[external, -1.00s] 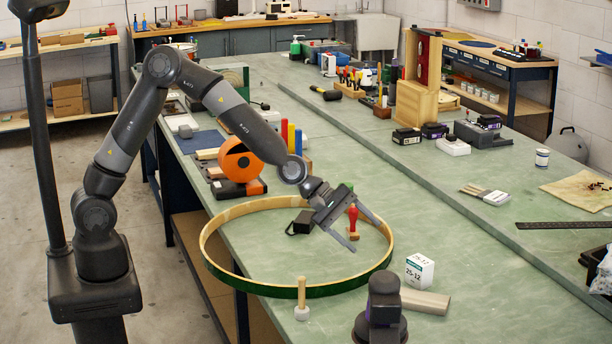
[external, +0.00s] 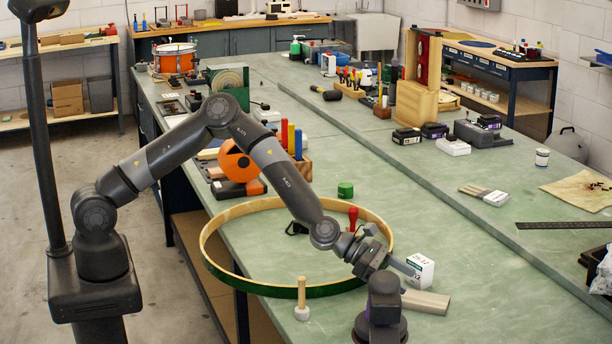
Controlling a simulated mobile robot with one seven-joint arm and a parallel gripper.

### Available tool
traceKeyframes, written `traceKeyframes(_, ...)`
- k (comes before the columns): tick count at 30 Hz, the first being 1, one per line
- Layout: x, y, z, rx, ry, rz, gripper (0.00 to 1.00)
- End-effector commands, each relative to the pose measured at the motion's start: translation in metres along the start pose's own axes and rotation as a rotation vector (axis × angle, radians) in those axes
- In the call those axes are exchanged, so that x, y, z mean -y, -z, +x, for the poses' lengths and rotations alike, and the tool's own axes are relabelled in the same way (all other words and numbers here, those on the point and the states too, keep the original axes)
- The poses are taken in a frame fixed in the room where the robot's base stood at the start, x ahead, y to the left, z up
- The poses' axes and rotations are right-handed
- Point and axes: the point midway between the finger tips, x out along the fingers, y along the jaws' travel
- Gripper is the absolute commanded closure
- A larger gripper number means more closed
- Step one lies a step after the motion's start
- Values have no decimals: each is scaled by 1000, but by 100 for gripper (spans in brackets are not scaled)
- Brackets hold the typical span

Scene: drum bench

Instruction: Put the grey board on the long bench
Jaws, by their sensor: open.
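A flat grey-beige board (external: 427,302) lies on the near part of the green-topped bench (external: 470,255), just in front of a white box (external: 420,270) with printed labels. My gripper (external: 400,264) is above and to the left of the board, beside the white box in the picture. It is open, and I see nothing held in it. One pale finger shows clearly across the box's left side; the other finger is hard to make out. Whether the gripper touches the box cannot be told.
A large green-edged wooden hoop (external: 300,290) lies under my arm, with a red-handled tool (external: 352,218) at its far side. A wooden-handled mallet (external: 302,300) stands at its near edge. A dark purple-and-black device (external: 383,305) stands left of the board. Bench right of the board is clear.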

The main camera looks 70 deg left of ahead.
Motion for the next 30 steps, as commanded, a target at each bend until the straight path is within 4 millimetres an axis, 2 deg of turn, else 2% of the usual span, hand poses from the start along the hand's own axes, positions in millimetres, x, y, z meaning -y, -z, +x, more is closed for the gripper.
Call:
traceKeyframes(7,1,35,16,-2,2,1,35)
traceKeyframes(13,1,32,39,0,2,1,35)
traceKeyframes(22,0,31,43,0,1,2,35)
traceKeyframes(30,0,31,43,0,1,2,56)
